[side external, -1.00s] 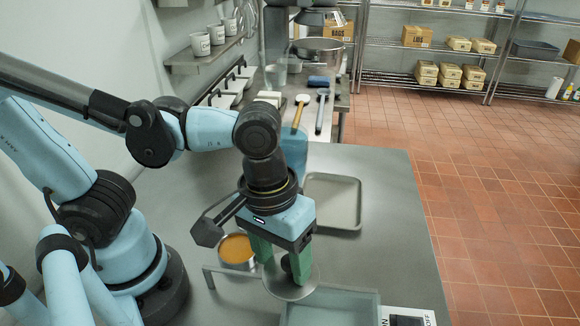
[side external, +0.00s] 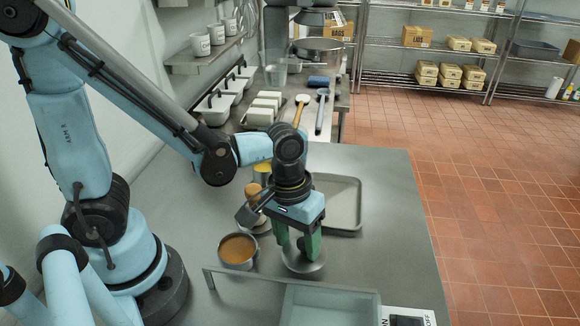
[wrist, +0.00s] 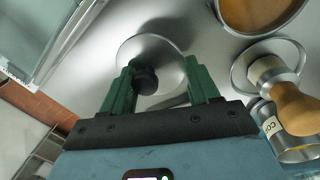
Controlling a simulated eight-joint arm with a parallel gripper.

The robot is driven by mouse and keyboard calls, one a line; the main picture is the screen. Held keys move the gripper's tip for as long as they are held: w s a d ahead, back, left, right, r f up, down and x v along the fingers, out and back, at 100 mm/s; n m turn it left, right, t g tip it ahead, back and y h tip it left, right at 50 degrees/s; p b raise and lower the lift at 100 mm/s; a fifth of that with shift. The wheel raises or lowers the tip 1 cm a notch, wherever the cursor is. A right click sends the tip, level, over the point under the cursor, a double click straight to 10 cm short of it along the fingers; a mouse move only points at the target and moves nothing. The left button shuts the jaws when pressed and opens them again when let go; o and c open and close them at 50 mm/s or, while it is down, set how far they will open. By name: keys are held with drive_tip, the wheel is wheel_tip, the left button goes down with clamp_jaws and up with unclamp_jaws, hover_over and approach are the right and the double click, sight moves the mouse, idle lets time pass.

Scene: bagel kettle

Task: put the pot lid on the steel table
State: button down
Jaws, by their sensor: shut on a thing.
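The pot lid (side external: 306,268) is a round silver disc with a dark knob. In the wrist view the lid (wrist: 126,50) lies beyond my fingers, with its black knob (wrist: 145,81) between them, nearer the left finger. My gripper (side external: 302,246), with green fingers, is shut on the knob and points down. It also shows in the wrist view (wrist: 160,68). The lid is low over the steel table (side external: 395,235), right of the pan of orange liquid; I cannot tell whether it touches the surface.
The pan of orange liquid (side external: 238,251) stands left of the lid. A shallow tray (side external: 345,205) lies behind, and a pale bin (side external: 330,308) in front. The table's right side is clear.

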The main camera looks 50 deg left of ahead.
sight(290, 245)
drive_tip(key=shift+f, duration=1.15)
drive_tip(key=shift+f, duration=0.1)
drive_tip(key=shift+c, duration=1.3)
unclamp_jaws()
drive_tip(key=shift+a+r, duration=0.75)
drive_tip(key=shift+r, duration=5.2)
drive_tip(key=w+a+m+t, duration=0.1)
drive_tip(key=a+t, duration=0.2)
drive_tip(key=a, duration=0.1)
drive_tip(key=w+a+r+m+t+y, duration=0.1)
drive_tip(key=a+m+t, duration=0.1)
drive_tip(key=a+t, duration=0.1)
drive_tip(key=shift+w+a+r+m+t, duration=0.3)
drive_tip(key=shift+a+t, duration=0.1)
drive_tip(key=shift+a, duration=0.25)
